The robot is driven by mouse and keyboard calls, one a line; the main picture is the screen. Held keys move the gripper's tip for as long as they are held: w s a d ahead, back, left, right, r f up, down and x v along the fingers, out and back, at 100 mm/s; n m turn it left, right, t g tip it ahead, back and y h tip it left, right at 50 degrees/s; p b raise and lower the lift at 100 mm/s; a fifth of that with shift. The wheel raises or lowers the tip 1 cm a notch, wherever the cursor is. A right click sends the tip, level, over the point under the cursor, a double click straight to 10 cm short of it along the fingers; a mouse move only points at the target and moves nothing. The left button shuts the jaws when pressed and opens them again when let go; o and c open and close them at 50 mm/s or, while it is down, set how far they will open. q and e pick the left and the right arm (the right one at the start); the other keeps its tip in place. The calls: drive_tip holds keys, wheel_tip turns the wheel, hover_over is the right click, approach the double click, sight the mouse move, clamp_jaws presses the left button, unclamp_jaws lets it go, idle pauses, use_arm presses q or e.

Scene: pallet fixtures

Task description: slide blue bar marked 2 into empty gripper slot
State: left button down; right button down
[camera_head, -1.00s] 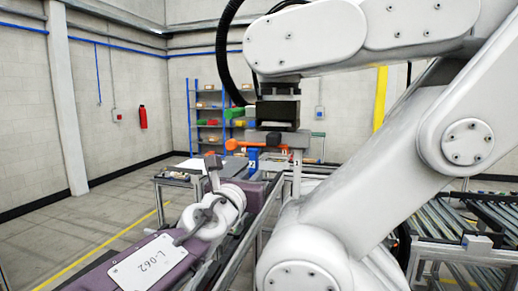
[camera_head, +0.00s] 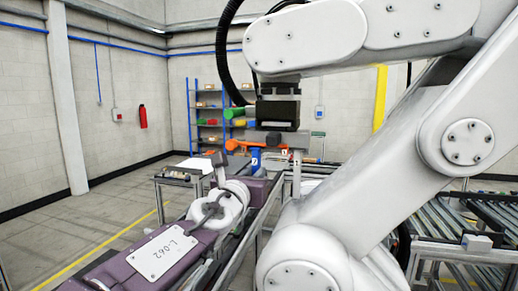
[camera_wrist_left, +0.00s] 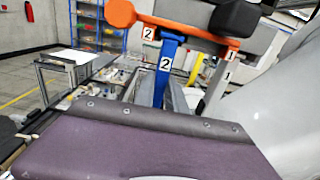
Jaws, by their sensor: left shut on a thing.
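The blue bar marked 2 (camera_wrist_left: 165,68) stands upright in the left wrist view, its top at the underside of the orange piece (camera_wrist_left: 190,30) beside the 2 label. I cannot tell whether it is in the slot. The bar is small in the head view (camera_head: 255,158). A grey bar marked 1 (camera_wrist_left: 218,85) hangs to its right, under the orange piece's 1 label. The black tool head (camera_head: 277,115) is above them. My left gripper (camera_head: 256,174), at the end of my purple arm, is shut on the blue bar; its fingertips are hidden. My right gripper is out of view.
A large white robot arm (camera_head: 400,175) carries the black head and fills the right. A bench (camera_head: 176,178) stands left. Rails run below the bars. A roller conveyor (camera_head: 450,215) stands right. The blue shelf (camera_head: 207,115) is far back. The left floor is clear.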

use_arm(q)
drive_tip(key=shift+w+d, duration=0.1)
drive_tip(key=shift+w, duration=0.15)
drive_tip(key=shift+x, duration=0.85)
drive_tip(key=shift+f, duration=0.1)
drive_tip(key=c, duration=1.3)
unclamp_jaws()
